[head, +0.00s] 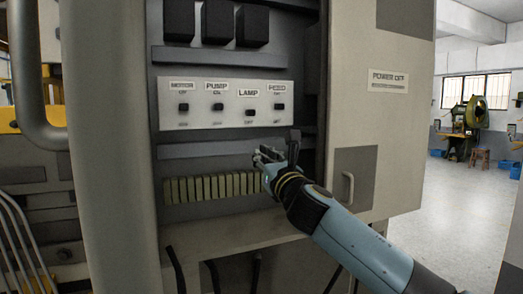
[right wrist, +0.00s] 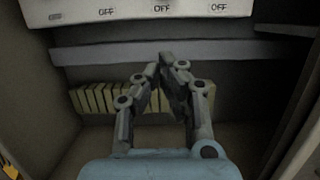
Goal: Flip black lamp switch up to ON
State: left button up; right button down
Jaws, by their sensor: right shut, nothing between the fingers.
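The black lamp switch (head: 250,112) sits under the LAMP label (head: 248,93) on the pale switch panel (head: 200,119) in the head view. It sits slightly lower than the other switches and appears to be down. My right gripper (head: 259,154) is below the panel, a little right of the lamp switch and apart from it. Its fingers are shut with nothing between them. In the right wrist view the gripper (right wrist: 163,62) points at the cabinet, below the panel's lower edge (right wrist: 120,14) with its OFF labels. The switch itself is out of that view. My left gripper is not in view.
Other black switches sit beside the lamp switch, including the pump switch (head: 217,106) and feed switch (head: 279,106). A grey rail (head: 205,149) and a row of terminal blocks (head: 205,188) lie below the panel. The open cabinet door (head: 395,130) stands at right.

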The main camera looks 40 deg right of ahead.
aim_at(247, 124)
jog(key=w+r+p, duration=0.1)
jog(key=w+r, duration=0.1)
jog(key=w+d+r+p, duration=0.1)
jog(key=w+r, duration=0.1)
jog(key=w+r+p, duration=0.1)
jog(key=w+r, duration=0.1)
jog(key=w, duration=0.1)
jog(key=shift+d, duration=0.35)
jog(key=shift+f, duration=0.1)
jog(key=shift+w, duration=0.1)
